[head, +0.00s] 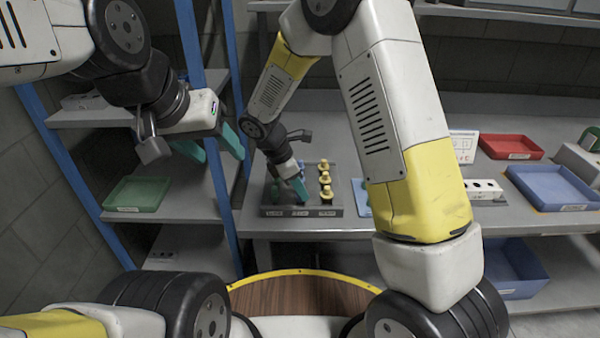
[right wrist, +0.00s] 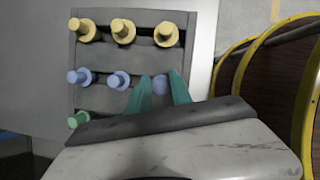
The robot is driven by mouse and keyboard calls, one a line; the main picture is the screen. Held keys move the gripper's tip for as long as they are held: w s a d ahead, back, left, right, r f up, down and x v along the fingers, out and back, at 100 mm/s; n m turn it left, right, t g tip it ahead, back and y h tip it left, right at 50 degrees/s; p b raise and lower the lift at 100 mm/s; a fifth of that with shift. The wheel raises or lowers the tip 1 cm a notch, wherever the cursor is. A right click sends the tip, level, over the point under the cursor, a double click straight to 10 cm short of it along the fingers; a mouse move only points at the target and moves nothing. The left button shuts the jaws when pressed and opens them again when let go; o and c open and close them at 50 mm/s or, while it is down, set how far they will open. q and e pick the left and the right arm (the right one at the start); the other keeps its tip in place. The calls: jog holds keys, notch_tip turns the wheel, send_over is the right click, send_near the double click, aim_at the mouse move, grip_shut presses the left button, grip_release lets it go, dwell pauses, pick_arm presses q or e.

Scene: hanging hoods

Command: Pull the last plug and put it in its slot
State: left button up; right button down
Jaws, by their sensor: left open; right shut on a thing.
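The dark plug rack (head: 270,211) stands on the bench, with a column of yellow plugs (head: 325,180) on its right side. In the right wrist view, the rack (right wrist: 142,59) holds three yellow plugs (right wrist: 122,31) in one row. Two blue plugs (right wrist: 101,79) stand in another row, and a green plug (right wrist: 78,118) is at the lower left. My right gripper (right wrist: 162,82) is shut on a third blue plug (right wrist: 160,86) at the end of the blue row. The plug's lower part is hidden. My left gripper (head: 214,146) is open and empty by the shelf post, away from the rack.
A green tray (head: 137,194) is on the left shelf. On the bench right of my arm are a white block with holes (head: 485,190), a red tray (head: 510,147) and a blue tray (head: 553,188). A blue bin (head: 515,270) sits below. Blue shelf posts (head: 219,190) stand near my left gripper.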

jog(key=c, duration=1.1)
grip_release()
notch_tip(320, 180, up, 13)
jog(key=s+d+m+y, duration=0.1)
jog(key=s+d+m, duration=0.1)
jog(key=s+m, duration=0.15)
jog(key=s+d+r+m+t+y, duration=0.1)
jog(key=s+d+r+m, duration=0.3)
jog(key=s+m, duration=0.1)
jog(key=s+d+r+m+t+y, duration=0.2)
jog(key=s+d+r+m, duration=0.2)
jog(key=s+m, duration=0.1)
jog(key=s+d+r+m+t+y, duration=0.1)
jog(key=s+d+r+m+y, duration=0.1)
jog(key=s+d+r+m, duration=0.2)
jog(key=shift+s+d+m+t, duration=0.1)
jog(key=shift+s+m+t, duration=0.1)
jog(key=shift+s+m, duration=0.55)
jog(key=shift+s+m+t, duration=0.2)
jog(key=shift+s+m, duration=0.1)
jog(key=shift+m, duration=0.7)
